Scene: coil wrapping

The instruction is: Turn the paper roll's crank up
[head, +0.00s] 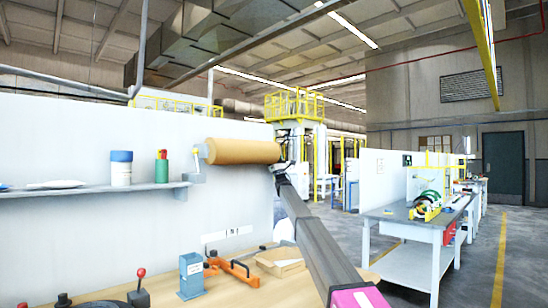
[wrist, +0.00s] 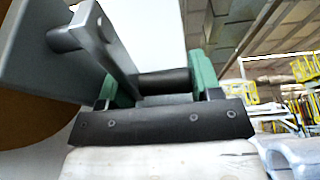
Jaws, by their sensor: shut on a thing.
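The paper roll (head: 243,152) is a brown cylinder mounted level on the white wall in the head view. Its brown edge (wrist: 32,112) shows at the left of the wrist view, behind a grey plate (wrist: 45,45). The crank (wrist: 98,42) has a flat grey arm on a pivot and a dark round handle (wrist: 165,83). My gripper (wrist: 163,90) has green fingers, shut on the crank's handle with one finger on each side. In the head view my gripper is at the roll's right end, where the crank is hard to make out.
A grey shelf (head: 100,189) with a blue-and-white can (head: 121,168) and a green bottle (head: 161,167) is left of the roll. Below is a wooden bench (head: 235,287) with a blue holder (head: 191,276) and orange tool (head: 232,268).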

